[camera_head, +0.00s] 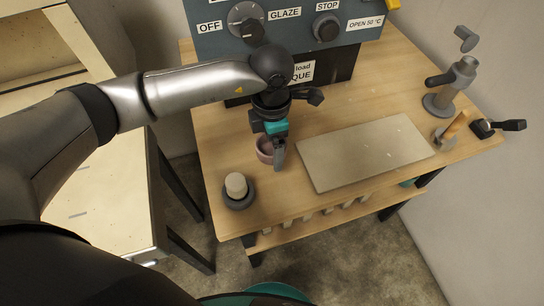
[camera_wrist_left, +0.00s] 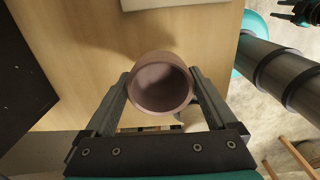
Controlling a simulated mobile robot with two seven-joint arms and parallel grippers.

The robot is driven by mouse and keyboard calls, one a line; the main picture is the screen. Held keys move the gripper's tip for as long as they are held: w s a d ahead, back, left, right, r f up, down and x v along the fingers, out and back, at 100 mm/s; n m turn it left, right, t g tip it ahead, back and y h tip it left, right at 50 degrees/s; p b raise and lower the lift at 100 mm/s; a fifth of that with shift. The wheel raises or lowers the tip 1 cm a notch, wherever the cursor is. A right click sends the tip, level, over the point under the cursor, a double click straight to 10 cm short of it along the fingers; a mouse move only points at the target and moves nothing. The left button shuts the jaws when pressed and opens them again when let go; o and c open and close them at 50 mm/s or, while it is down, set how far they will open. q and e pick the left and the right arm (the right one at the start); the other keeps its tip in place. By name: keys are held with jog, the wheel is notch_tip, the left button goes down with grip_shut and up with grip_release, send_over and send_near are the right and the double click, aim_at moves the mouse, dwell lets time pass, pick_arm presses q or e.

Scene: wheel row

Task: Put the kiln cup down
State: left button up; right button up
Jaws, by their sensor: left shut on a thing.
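The kiln cup (camera_head: 264,149) is a small pinkish-brown cup near the left part of the wooden table (camera_head: 222,165). My left gripper (camera_head: 275,156) is shut on it, and one finger hides part of it in the head view. In the left wrist view the cup (camera_wrist_left: 160,84) sits between the two fingers, its empty inside facing the camera. A shadow lies on the wood beside it; I cannot tell whether its base touches the table. My right gripper (camera_wrist_left: 300,12) shows only in part at the left wrist view's top right corner.
A pale board (camera_head: 366,152) lies right of the cup. A dark round holder (camera_head: 239,197) with a cream piece (camera_head: 236,184) stands at front left. The kiln's control panel (camera_head: 288,25) stands behind. A grey stand (camera_head: 447,92) is at right. Bare wood lies in front of the cup.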

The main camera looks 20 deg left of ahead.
aim_at(272, 167)
pick_arm(q)
jog(key=shift+f+b, duration=0.35)
jog(key=shift+f, duration=1.85)
jog(key=shift+f, duration=0.25)
jog(key=o, duration=1.1)
jog(key=shift+r, duration=0.1)
jog(key=shift+r, duration=0.2)
notch_tip(272, 167, up, 12)
jog(key=p, duration=0.1)
jog(key=shift+p, duration=0.3)
